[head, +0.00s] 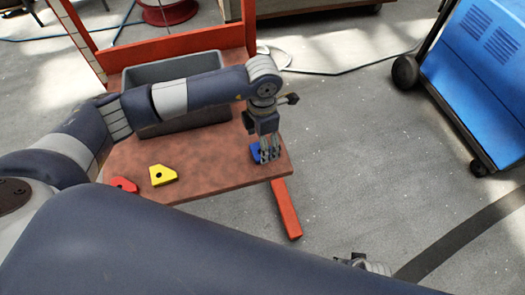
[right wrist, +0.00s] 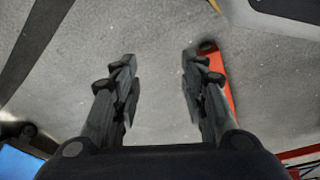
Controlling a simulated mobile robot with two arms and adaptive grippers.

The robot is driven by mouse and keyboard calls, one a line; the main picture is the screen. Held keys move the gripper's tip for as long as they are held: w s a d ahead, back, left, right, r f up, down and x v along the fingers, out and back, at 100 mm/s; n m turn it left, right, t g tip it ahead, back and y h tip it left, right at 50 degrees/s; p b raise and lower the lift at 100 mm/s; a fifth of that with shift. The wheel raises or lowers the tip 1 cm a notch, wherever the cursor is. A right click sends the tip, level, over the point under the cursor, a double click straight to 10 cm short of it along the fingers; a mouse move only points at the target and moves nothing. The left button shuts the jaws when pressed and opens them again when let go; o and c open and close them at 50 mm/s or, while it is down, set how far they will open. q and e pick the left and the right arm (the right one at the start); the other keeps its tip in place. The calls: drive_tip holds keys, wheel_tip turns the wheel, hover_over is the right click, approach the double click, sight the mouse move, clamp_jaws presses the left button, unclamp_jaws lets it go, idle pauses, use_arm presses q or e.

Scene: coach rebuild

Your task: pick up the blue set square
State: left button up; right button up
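The blue set square (head: 255,152) lies near the right end of the brown tabletop (head: 215,172) in the head view. My left gripper (head: 269,157) points down right at it, with the fingers in front of part of the piece. Whether the fingers are apart or closed on it is too small to tell. My right gripper (right wrist: 158,60) is open and empty above the grey floor in the right wrist view. Only a small part of it shows at the bottom of the head view.
A yellow piece (head: 162,175) and a red piece (head: 124,185) lie at the table's front left. A grey bin (head: 160,73) stands at the back, partly behind my left arm. A red bar (head: 286,210) extends below the table. A blue wheeled cabinet (head: 480,75) stands right.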

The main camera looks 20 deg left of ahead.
sight(255, 149)
use_arm(q)
wheel_tip(255, 149, down, 3)
drive_tip(key=shift+a+f, duration=0.1)
drive_tip(key=shift+a, duration=0.05)
drive_tip(key=c, duration=1.2)
